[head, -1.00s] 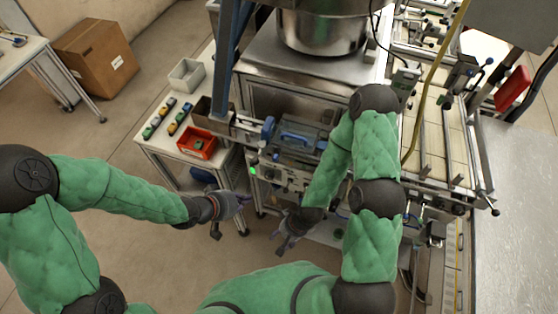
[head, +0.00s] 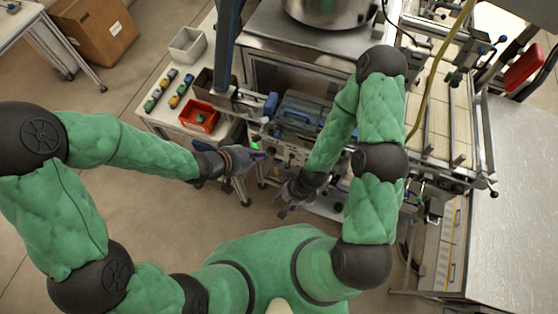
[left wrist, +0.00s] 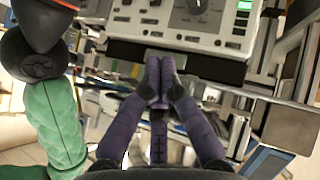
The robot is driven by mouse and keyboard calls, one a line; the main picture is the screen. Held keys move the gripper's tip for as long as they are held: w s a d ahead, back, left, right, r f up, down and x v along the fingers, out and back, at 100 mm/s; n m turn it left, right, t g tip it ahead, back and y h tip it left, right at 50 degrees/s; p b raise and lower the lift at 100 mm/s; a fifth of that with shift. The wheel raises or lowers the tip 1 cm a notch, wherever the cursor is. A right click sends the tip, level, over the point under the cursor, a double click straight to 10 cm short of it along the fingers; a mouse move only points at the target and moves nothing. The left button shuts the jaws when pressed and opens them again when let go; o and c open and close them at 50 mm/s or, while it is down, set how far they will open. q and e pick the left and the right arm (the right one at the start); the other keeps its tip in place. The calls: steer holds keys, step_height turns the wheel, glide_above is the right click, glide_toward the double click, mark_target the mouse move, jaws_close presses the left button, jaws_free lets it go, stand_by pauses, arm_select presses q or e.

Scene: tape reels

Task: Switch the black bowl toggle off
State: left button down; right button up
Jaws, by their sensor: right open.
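The control panel (left wrist: 180,42) fills the top of the left wrist view. I cannot tell which of these is the black bowl toggle. The panel front (head: 285,152) also shows in the head view, below the blue-handled unit. My left gripper (left wrist: 160,78) has its purple fingers together, empty, just below the panel's lower edge; in the head view it points at the panel's left end. My right gripper (head: 287,205) is open and empty, lower and to the right.
A metal pot (head: 328,8) stands on the machine above the panel. A side table at left holds a red bin (head: 199,117), a grey bin (head: 187,45) and several small coloured items. The floor (head: 150,220) by my left arm is clear.

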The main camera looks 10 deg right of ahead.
mark_target(289, 162)
arm_select(q)
steer(key=d+f+b, duration=0.2)
steer(key=d+f, duration=0.4)
steer(key=f, duration=0.2)
steer(key=shift+w+d+f, duration=0.25)
steer(key=shift+w+d, duration=0.1)
steer(key=shift+w, duration=0.05)
